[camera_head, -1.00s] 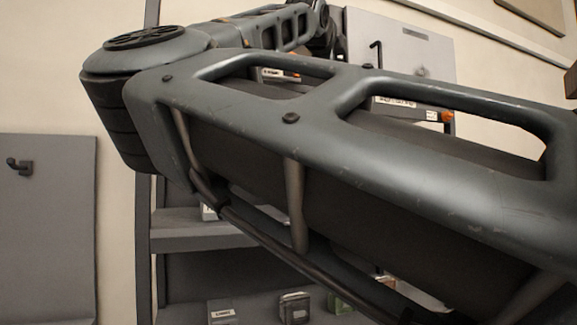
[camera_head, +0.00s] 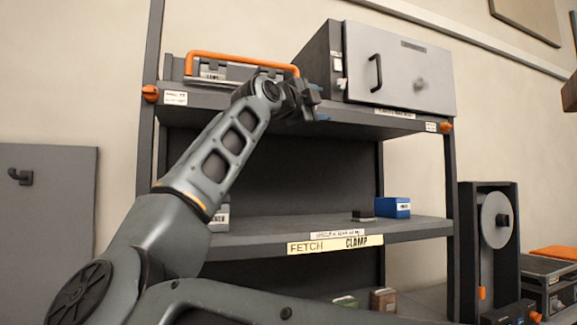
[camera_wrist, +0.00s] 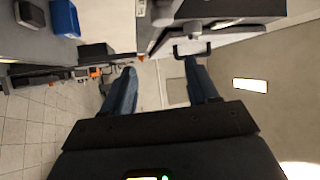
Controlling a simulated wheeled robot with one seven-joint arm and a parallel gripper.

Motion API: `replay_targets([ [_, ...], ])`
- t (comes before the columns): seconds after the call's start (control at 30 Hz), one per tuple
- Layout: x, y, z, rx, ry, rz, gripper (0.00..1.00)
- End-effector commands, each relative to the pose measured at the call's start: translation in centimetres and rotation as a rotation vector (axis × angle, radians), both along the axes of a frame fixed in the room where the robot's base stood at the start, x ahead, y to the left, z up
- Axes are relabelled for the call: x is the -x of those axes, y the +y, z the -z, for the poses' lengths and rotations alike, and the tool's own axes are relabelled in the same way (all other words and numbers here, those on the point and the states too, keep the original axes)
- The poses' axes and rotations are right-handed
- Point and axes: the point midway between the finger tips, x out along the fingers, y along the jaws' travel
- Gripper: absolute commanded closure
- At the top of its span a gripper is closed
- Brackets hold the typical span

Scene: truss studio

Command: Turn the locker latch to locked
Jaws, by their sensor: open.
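The grey locker (camera_head: 400,68) stands on the top shelf, its pale door shut, with a black bar handle (camera_head: 376,73) at the door's left. A small round knob (camera_head: 420,84), which looks like the latch, sits right of the handle; its setting is too small to read. My gripper (camera_head: 318,103) is in front of the shelf, just left of and below the locker door. In the wrist view my gripper (camera_wrist: 163,84) is open and empty, its two blue fingers spread apart. The handle (camera_wrist: 192,48) shows beyond the fingers there.
A case with an orange handle (camera_head: 242,60) sits left of the locker. The top shelf edge (camera_head: 350,113) runs below the locker. A blue box (camera_head: 396,207) is on the middle shelf (camera_head: 270,239). A machine with a grey disc (camera_head: 495,220) stands at right.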

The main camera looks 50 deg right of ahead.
Motion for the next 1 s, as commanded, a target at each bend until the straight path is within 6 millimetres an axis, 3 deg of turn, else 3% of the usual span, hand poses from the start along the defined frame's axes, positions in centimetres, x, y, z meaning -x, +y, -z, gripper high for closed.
replay_targets([
  [1.0,-1.6,6.5,11.3,0.395,0.271,0.116,0.41],
])
